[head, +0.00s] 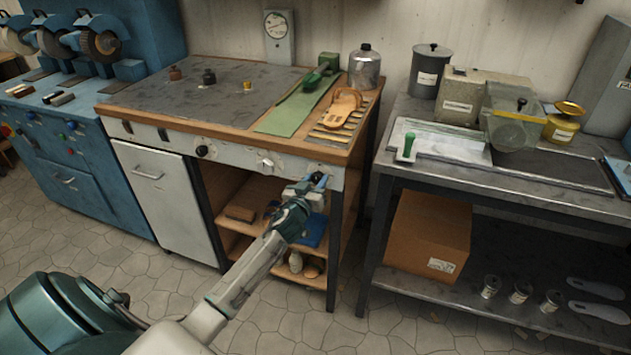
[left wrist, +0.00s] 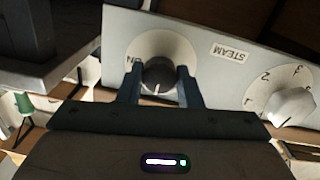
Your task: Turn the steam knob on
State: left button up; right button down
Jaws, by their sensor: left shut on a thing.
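The dark round steam knob (left wrist: 160,76) sits on a pale dial on the front panel of the workbench, beside an upside-down "STEAM" label (left wrist: 231,53). An "ON" mark shows at the left of the dial in the left wrist view. The knob's white line points down in that view, not at the mark. My left gripper (left wrist: 160,88) is shut on the knob, one finger on each side. In the head view the left gripper (head: 318,181) is at the panel's right end and mostly hides the knob. My right gripper is not in view.
A white numbered knob (left wrist: 292,106) is beside the steam dial; it also shows in the head view (head: 267,163). A black knob (head: 202,151) is further left. Open shelves below hold a blue item (head: 313,232) and shoe forms. A metal table (head: 480,170) stands to the right.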

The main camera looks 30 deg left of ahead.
pick_arm(q)
jog(key=shift+m, duration=0.4)
jog(key=m, duration=0.2)
jog(key=shift+m+p, duration=0.3)
jog(key=shift+m, duration=1)
jog(key=shift+r+m+p, duration=0.1)
jog(key=shift+m+p, duration=0.3)
jog(key=shift+m, duration=0.5)
jog(key=m, duration=0.2)
jog(key=shift+m+p, duration=0.3)
jog(key=m+p, duration=0.1)
jog(key=m, duration=0.4)
jog(key=shift+m+y, duration=0.3)
jog(key=shift+d+m+p, duration=0.1)
jog(key=shift+m+p, duration=0.25)
jog(key=shift+m, duration=0.55)
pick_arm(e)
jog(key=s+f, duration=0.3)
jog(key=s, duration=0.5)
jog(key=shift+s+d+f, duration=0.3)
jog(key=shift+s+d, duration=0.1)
pick_arm(q)
jog(key=shift+g, duration=0.3)
